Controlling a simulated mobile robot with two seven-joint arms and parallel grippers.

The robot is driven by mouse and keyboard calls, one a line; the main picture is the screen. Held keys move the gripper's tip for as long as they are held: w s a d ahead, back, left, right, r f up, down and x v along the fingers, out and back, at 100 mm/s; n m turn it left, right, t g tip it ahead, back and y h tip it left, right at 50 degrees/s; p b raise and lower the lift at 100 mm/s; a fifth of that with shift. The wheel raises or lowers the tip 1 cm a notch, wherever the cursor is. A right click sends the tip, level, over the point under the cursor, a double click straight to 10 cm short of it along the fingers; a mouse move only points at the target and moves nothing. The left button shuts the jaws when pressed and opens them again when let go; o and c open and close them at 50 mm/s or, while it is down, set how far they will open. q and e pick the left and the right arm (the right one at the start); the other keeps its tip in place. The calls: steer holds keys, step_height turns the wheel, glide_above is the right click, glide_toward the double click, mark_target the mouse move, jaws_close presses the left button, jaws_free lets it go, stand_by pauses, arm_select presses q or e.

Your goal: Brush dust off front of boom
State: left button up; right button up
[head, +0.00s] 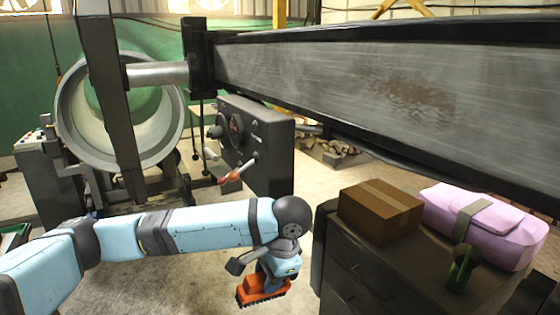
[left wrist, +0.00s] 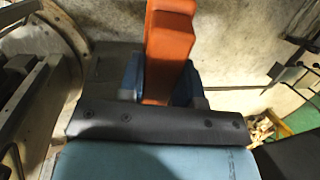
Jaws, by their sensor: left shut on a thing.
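The boom (head: 300,72) is a long dark grey beam that crosses the upper right of the head view. A rough brown dust patch (head: 412,97) lies on its front face, with paler streaks around it. My left gripper (head: 272,276) is shut on an orange brush (head: 258,290) with dark bristles along its underside. The brush is low in the head view, well below the boom and apart from it. In the left wrist view, the orange brush (left wrist: 168,48) stands between the blue fingers of my left gripper (left wrist: 160,85). My right gripper is not in view.
A dark cabinet (head: 348,284) stands right of the brush, bearing a cardboard box (head: 380,212) and a pink case (head: 490,226). A control box with levers (head: 268,150) hangs below the boom. A large ring-shaped drum (head: 72,110) stands at left. Open floor shows around the brush.

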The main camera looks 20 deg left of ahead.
arm_select(q)
step_height(320, 180, up, 37)
steer(key=d+m+t+h+p, duration=0.3)
steer(key=m+t+h, duration=1.15)
steer(key=m, duration=1.25)
steer(key=shift+x, duration=2.6)
steer(key=shift+w+a+f, duration=0.1)
steer(key=shift+a+f, duration=0.05)
steer(key=shift+x, duration=1)
steer(key=shift+p, duration=0.3)
steer(key=s+d+p, duration=0.6)
steer(key=s+d, duration=0.5)
steer(key=d, duration=0.3)
